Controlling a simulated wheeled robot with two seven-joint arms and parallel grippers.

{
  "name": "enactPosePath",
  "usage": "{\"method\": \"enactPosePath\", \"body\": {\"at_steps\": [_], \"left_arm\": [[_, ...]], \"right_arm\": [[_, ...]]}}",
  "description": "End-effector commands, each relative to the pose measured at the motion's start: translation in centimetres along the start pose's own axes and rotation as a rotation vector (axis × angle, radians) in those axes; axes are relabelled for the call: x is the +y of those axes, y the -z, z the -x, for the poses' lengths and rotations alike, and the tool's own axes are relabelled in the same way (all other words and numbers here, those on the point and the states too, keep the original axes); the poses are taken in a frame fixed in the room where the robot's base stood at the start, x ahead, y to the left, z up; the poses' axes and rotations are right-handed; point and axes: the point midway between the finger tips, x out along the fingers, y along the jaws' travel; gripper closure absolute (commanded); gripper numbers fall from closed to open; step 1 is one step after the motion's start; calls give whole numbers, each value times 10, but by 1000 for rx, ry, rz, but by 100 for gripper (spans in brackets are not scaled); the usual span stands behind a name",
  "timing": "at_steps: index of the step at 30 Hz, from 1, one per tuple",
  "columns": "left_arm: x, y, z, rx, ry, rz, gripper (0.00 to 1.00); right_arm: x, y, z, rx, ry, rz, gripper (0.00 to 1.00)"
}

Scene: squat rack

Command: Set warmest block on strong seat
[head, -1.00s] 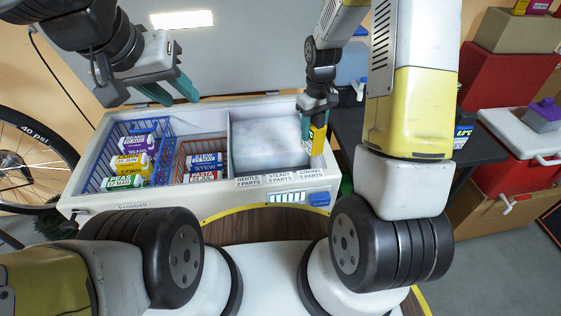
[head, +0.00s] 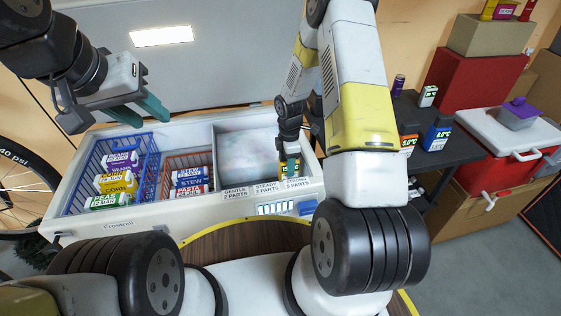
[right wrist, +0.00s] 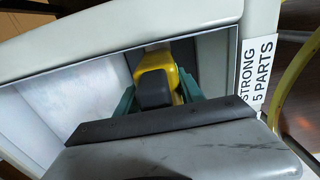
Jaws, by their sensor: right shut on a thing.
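My right gripper (head: 289,160) is shut on a yellow block (head: 288,175) with a small display. The block is low at the right end of the white compartment of the chest freezer (head: 112,222), just behind the label STRONG 5 PARTS (head: 297,183). In the right wrist view the yellow block (right wrist: 181,88), with a dark part, sits between the teal fingers (right wrist: 158,90). I cannot tell whether it touches the floor below; the seat under it is hidden. My left gripper (head: 140,112) is open and empty above the freezer's back left.
A blue basket (head: 75,190) and a rust-red basket (head: 170,162) hold labelled packs at left. On the dark table (head: 462,150) stand an orange-topped block reading 5.0 (head: 407,146), a blue block (head: 437,135), a green-display block (head: 428,96) and a purple can (head: 398,84).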

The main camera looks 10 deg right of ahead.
Motion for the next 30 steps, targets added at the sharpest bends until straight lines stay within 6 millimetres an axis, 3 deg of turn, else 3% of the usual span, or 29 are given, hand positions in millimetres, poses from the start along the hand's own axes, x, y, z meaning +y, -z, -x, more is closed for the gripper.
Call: {"method": "enactPosePath", "body": {"at_steps": [3, 10, 15, 27, 28, 30], "left_arm": [[0, 0, 0, 0, 0, 0, 64], [0, 0, 0, 0, 0, 0, 64], [0, 0, 0, 0, 0, 0, 64], [0, 0, 0, 0, 0, 0, 64], [0, 0, 0, 0, 0, 0, 64], [0, 0, 0, 0, 0, 0, 64]], "right_arm": [[-1, 1, -21, 0, 2, 0, 100], [0, 0, -39, 0, 0, -3, 100], [0, 0, -64, 0, 1, -3, 100], [0, 0, -71, 0, -1, -4, 100], [0, 0, -72, 0, 0, -4, 53], [0, 0, -71, 0, 0, -4, 39]]}}
